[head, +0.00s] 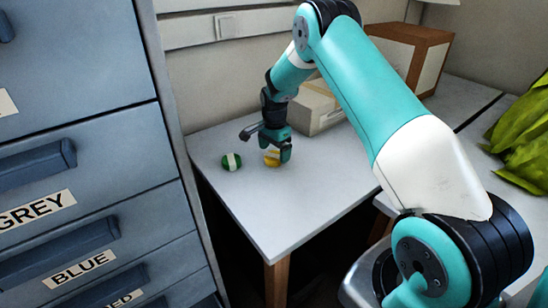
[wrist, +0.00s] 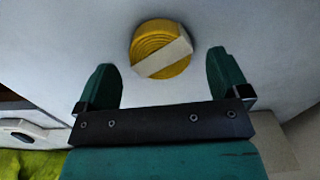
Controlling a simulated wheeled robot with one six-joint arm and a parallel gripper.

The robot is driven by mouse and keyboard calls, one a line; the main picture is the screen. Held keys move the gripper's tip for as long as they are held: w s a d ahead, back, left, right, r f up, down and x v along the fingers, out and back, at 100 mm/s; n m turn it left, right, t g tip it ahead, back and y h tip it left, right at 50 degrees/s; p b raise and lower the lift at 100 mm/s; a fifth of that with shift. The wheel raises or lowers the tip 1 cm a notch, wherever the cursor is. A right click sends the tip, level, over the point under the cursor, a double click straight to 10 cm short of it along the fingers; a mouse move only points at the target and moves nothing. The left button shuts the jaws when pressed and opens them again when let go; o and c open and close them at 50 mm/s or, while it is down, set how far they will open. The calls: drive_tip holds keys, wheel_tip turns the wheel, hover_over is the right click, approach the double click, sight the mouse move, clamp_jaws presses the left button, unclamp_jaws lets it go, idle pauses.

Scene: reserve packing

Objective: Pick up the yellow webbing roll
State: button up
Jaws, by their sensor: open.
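The yellow webbing roll (head: 271,159) lies on the grey-white table (head: 290,210), partly hidden by my gripper (head: 277,155) in the head view. In the wrist view the yellow webbing roll (wrist: 155,42) shows its coiled face with a pale band across it. It sits just beyond the fingertips and a little left of the middle between them. My gripper (wrist: 163,75) is open and empty, with its two green fingers spread wide. I cannot tell the exact height of the fingertips above the table.
A green roll with a white band (head: 231,162) lies on the table left of the yellow one. A pale box (head: 318,112) and a brown box (head: 405,50) stand behind. A blue drawer cabinet (head: 80,150) borders the left. The table's front is clear.

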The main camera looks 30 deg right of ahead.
wheel_tip(320, 180, down, 2)
drive_tip(key=shift+f, duration=0.15)
drive_tip(key=c, duration=1)
